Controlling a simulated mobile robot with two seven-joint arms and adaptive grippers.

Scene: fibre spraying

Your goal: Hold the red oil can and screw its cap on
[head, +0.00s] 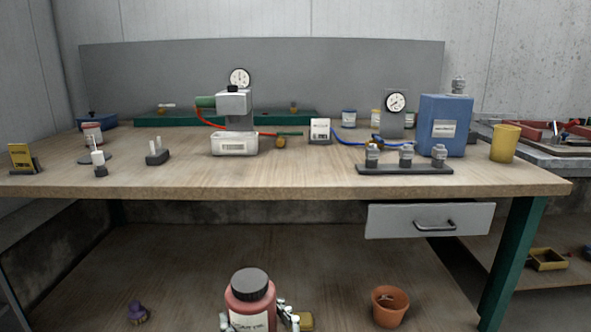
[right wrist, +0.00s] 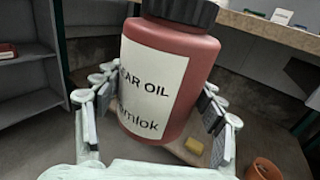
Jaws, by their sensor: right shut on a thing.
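The red oil can (head: 249,301) is at the bottom middle of the head view, in front of the bench and roughly upright. A dark ridged cap (head: 249,283) sits on its top; how tightly cannot be told. My right gripper (head: 254,318) is shut on the can's body, one finger on each side. In the right wrist view the can (right wrist: 195,60) fills the middle between the fingers of my right gripper (right wrist: 158,118), with a white label reading "AR OIL". The lower part of the cap (right wrist: 190,9) shows at the top edge there. My left gripper is not in view.
The wooden bench (head: 300,180) stands behind the can, with a grey drawer (head: 400,220) under its right side. A blue canister (head: 455,115) and a yellow cup (head: 505,144) stand at its right. A terracotta pot (head: 389,308) is low, right of the can.

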